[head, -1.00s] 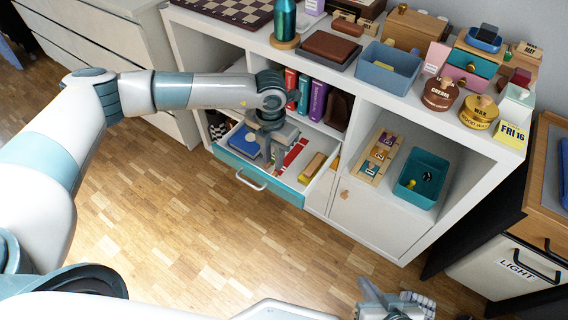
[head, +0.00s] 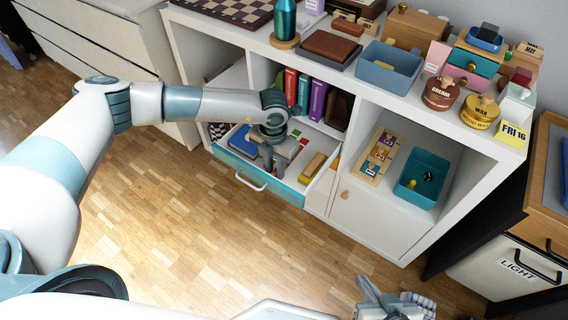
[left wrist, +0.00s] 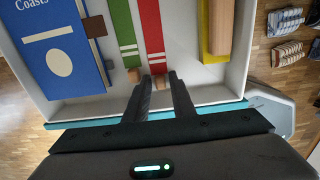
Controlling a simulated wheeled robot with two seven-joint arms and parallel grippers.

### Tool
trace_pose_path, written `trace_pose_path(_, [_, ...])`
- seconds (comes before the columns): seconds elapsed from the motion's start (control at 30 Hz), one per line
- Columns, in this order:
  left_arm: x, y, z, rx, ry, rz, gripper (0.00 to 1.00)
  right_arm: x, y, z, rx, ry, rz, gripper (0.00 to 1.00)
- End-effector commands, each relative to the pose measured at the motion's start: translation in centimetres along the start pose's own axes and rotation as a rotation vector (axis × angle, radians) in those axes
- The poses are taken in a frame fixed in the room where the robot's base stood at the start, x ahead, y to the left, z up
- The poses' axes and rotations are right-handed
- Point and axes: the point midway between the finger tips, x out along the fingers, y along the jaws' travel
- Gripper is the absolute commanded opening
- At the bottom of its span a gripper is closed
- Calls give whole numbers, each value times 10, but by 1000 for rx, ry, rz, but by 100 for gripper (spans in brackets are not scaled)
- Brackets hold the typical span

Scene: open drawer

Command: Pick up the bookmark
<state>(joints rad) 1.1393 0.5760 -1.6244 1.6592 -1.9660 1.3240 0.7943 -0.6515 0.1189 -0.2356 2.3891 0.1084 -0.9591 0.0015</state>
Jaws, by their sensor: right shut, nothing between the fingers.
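Two flat striped strips lie side by side in the open drawer (head: 287,192), one green (left wrist: 123,28) and one red (left wrist: 151,30), each with a small wooden piece at its near end. They look like bookmarks; I cannot tell which one the task means. A blue book (left wrist: 55,50) lies to their left, with a brown tab (left wrist: 94,26) at its right edge. My left gripper (left wrist: 159,76) is open over the near end of the red strip, its fingers to either side; contact cannot be told. It also shows in the head view (head: 273,168). My right gripper (head: 388,302) is shut and empty, away from the drawer.
A yellow and wooden block (left wrist: 217,28) lies to the right of the strips in the drawer. The drawer's front wall and handle (head: 250,181) are close below my left gripper. Upright books (head: 304,92) stand behind. The wooden floor (head: 180,220) in front is clear.

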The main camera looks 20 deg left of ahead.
Motion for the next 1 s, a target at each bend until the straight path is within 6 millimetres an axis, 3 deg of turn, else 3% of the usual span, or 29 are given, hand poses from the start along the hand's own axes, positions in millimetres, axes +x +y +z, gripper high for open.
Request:
trace_pose_path(0.07, [0,0,0,0,0,0,23,0,1,0,0,0,1,0])
trace_pose_path(0.17, [0,0,0,0,0,0,0,0,1,0,1,0,3,0])
trace_pose_path(0.67, [-4,0,0,0,0,0,0,0,1,0,6,-1,4,0])
trace_pose_path(1.0, [-48,0,1,1,-3,0,0,-3,4,4,3,-33,12,0])
